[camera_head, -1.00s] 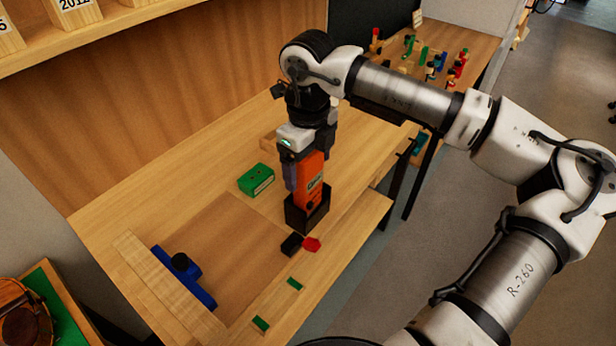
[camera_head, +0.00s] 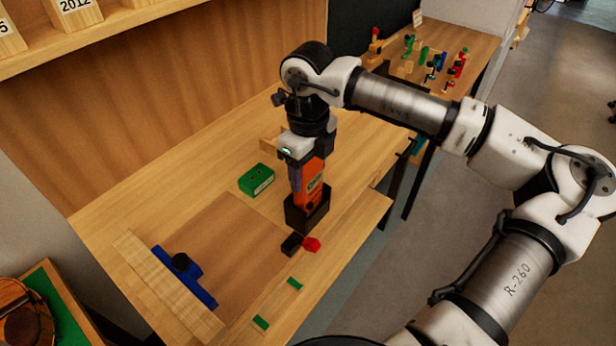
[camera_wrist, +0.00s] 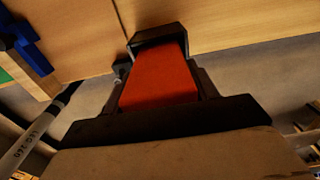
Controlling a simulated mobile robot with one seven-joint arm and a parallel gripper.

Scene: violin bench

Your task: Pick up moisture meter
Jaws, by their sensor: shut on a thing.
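The moisture meter (camera_head: 311,190) is an orange, upright body in the head view, with its lower end in a black open-topped holder (camera_head: 307,215) on the bench. My gripper (camera_head: 306,168) points down over it and is shut on its upper part. In the wrist view the orange meter (camera_wrist: 160,78) fills the middle between the dark fingers, with the black holder (camera_wrist: 160,35) around its far end. The meter's lower end is hidden inside the holder.
A green block (camera_head: 257,180) lies left of the holder. A black and red piece (camera_head: 300,244) lies just in front of it. The bench's right edge is close to the holder.

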